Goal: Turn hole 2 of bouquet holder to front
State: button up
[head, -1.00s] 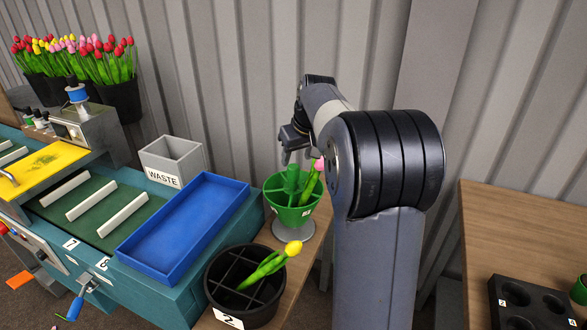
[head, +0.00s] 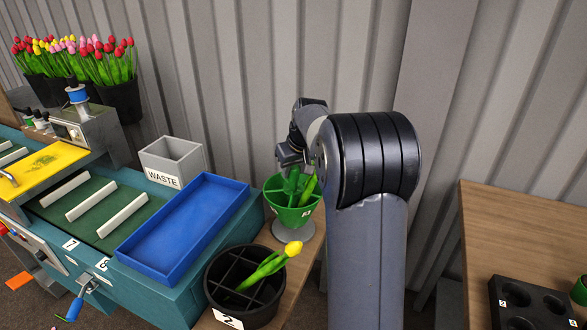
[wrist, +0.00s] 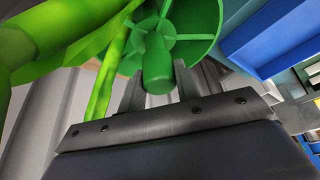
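The bouquet holder (head: 275,191) is a green funnel on a pale grey foot. It stands upright on the wooden table, with a small number label on its front that is too small to read surely. Its green centre post (head: 292,182) rises from inside, with green tulip leaves and a stem (head: 308,188) beside it. My gripper (head: 289,163) is right over the holder, partly hidden by my arm. In the wrist view, my gripper's fingers (wrist: 160,84) stand on either side of the post (wrist: 157,65). I cannot tell whether they press on it. The holder's spoked inside (wrist: 200,25) shows behind.
A black divided pot (head: 248,317) holding a yellow tulip (head: 293,248) stands in front of the holder. A blue tray (head: 175,245) and grey waste bin (head: 173,158) are at left. A wooden table (head: 520,220) with a black holed block (head: 528,305) is at right.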

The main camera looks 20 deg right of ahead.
grip_shut()
jog(key=shift+n+g+y+p, duration=0.3)
jog(key=shift+n+y+p, duration=0.6)
jog(key=shift+n, duration=1.7)
jog(key=shift+o, duration=2.4)
grip_release()
